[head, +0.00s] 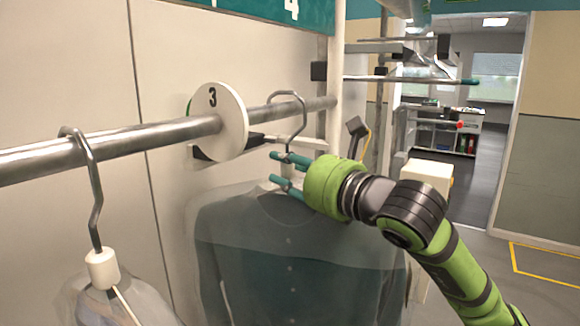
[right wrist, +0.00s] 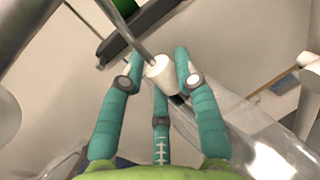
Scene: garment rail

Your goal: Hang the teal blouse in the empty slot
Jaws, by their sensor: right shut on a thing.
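The teal blouse (head: 275,250) hangs in a clear garment cover below the rail, right of the round white divider marked 3 (head: 228,118). Its metal hanger hook (head: 300,105) curves over the rail (head: 262,115); I cannot tell whether it bears on it. My right gripper (head: 282,170) is shut on the white collar of the blouse's hanger, just below the hook. In the right wrist view, the teal fingers stand around the white collar (right wrist: 162,72), with the metal hook stem rising from it. My left gripper is not in view.
Another covered garment hangs from a hanger hook (head: 92,190) left of the divider, with a white collar (head: 102,268). A white upright post (head: 335,90) stands at the rail's far end. A doorway and floor lie open at the right.

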